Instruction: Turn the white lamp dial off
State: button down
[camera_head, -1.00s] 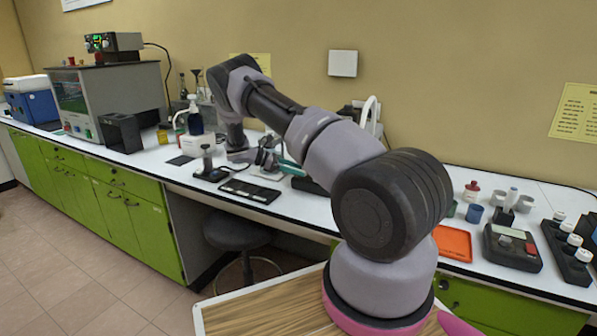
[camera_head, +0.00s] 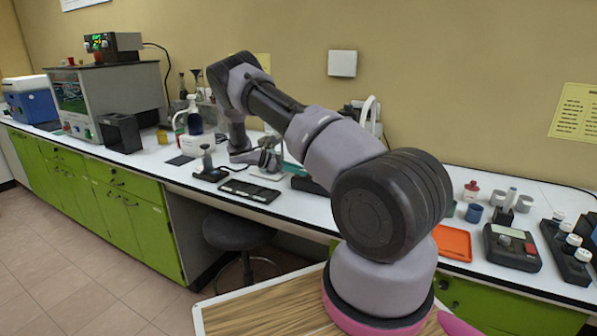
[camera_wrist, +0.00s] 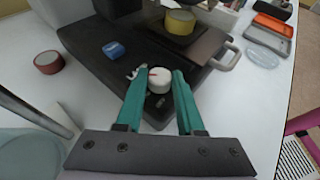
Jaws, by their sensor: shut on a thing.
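The white lamp dial (camera_wrist: 160,81), a small round knob with a red mark, sits on the front of a black device base (camera_wrist: 125,55) in the wrist view. My gripper (camera_wrist: 158,76) has its two teal fingers on either side of the dial, shut on it. In the head view my gripper (camera_head: 284,166) is low over the white bench at the black base, and the dial cannot be made out there.
On the base are a blue block (camera_wrist: 113,50) and a yellow round piece (camera_wrist: 180,21). A red-brown round item (camera_wrist: 48,62) lies to the left. In the head view, a dark flat tray (camera_head: 249,191) and a white bottle (camera_head: 194,128) stand nearby.

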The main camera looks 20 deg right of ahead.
jog(key=n+t, duration=0.3)
jog(key=s+n+t, duration=0.1)
jog(key=n+t, duration=0.2)
jog(key=t, duration=0.1)
jog(key=n+t+y, duration=0.2)
jog(key=n+t, duration=0.1)
jog(key=n+t+y, duration=0.1)
jog(key=n+t, duration=0.1)
jog(key=shift+s+d, duration=0.25)
jog(key=shift+s, duration=0.15)
jog(key=shift+n+t+y, duration=0.7)
jog(key=shift+n, duration=0.2)
jog(key=shift+n+t, duration=0.3)
jog(key=c, duration=0.5)
grip_release()
jog(key=shift+d+y, duration=0.1)
jog(key=shift+y, duration=0.2)
